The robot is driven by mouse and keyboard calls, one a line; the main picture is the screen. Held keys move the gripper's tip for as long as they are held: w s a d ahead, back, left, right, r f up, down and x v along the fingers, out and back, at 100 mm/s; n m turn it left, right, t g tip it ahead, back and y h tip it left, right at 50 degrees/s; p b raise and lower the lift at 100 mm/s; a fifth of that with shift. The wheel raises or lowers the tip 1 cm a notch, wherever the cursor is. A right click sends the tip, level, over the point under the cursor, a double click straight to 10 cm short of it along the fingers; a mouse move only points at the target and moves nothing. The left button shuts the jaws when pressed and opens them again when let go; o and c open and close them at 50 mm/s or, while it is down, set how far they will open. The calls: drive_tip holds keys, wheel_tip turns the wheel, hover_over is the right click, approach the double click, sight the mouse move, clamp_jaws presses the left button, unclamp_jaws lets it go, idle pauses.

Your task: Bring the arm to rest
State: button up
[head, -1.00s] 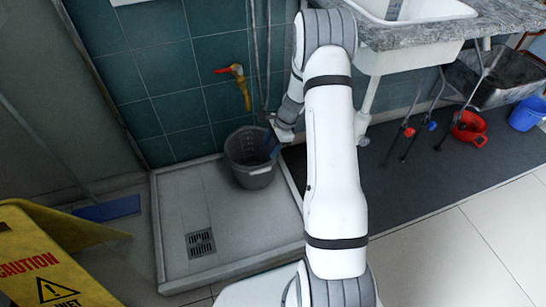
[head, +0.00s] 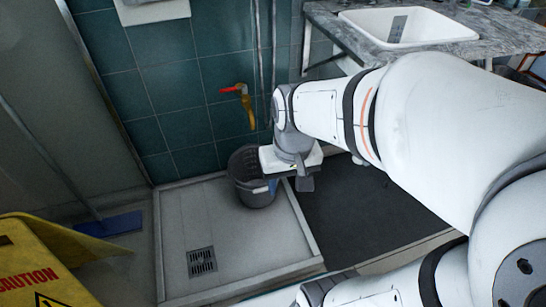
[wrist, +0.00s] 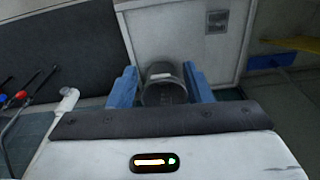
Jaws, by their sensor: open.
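My gripper (head: 288,186) hangs from my bent white arm in the head view, in front of the right side of a dark grey bucket (head: 257,197). In the wrist view its two blue fingers stand apart, with my gripper (wrist: 160,78) open and nothing held between them. The bucket (wrist: 165,92) shows beyond the fingers there. The bucket stands upright in the shower tray (head: 185,225) near the tiled wall. My gripper hides part of the bucket in the head view. Whether they touch cannot be told.
A red-handled yellow tap (head: 244,101) is on the tiled wall above the bucket. A sink (head: 400,27) in a stone counter is at the back right, partly hidden by my arm. A yellow caution sign (head: 40,265) stands at the left. A dark mat (head: 350,215) lies right of the tray.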

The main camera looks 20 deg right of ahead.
drive_tip(key=shift+s+a+r+n, duration=0.1)
drive_tip(key=shift+s+a+n, duration=0.25)
drive_tip(key=shift+s, duration=0.4)
